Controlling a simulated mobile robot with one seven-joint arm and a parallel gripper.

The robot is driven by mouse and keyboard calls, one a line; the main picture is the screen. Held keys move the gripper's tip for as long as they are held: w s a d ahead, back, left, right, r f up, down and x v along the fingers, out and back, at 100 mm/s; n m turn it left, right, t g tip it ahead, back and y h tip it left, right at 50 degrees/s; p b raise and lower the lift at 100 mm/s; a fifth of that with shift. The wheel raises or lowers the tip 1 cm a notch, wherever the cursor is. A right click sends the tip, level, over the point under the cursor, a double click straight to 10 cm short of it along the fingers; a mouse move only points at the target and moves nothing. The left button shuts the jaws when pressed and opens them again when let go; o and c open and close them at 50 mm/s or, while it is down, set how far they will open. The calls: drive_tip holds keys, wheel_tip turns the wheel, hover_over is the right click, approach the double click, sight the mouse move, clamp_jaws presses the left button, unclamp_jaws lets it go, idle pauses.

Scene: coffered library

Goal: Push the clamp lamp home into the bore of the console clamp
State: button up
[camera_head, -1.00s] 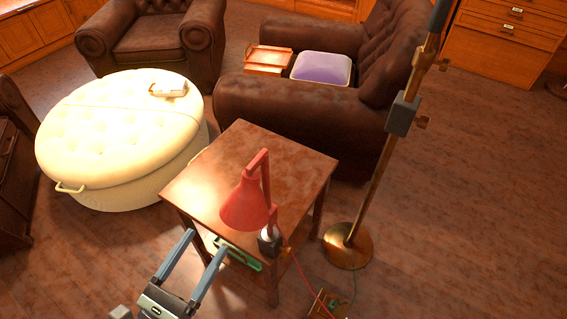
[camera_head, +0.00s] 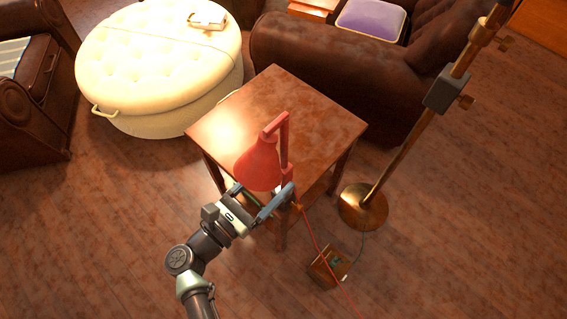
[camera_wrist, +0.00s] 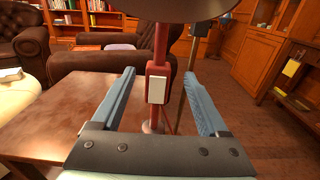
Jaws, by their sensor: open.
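The red clamp lamp (camera_head: 258,167) stands upright at the front right edge of the wooden side table (camera_head: 300,100), with its shade over the edge. My gripper (camera_head: 264,188) is open at the lamp's lower part. In the wrist view, my gripper (camera_wrist: 159,73) has one blue finger on each side of the lamp's red post and block (camera_wrist: 158,70), with a gap on both sides. A white plate shows on the block.
A brass floor stand (camera_head: 385,188) with a dark block on its pole rises right of the table. A red cable (camera_head: 320,245) runs down past a small floor box (camera_head: 328,267). A cream ottoman (camera_head: 150,60) and leather armchairs stand behind and left.

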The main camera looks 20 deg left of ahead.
sight(283, 167)
drive_tip(key=shift+x, duration=2)
drive_tip(key=shift+a, duration=0.15)
clamp_jaws()
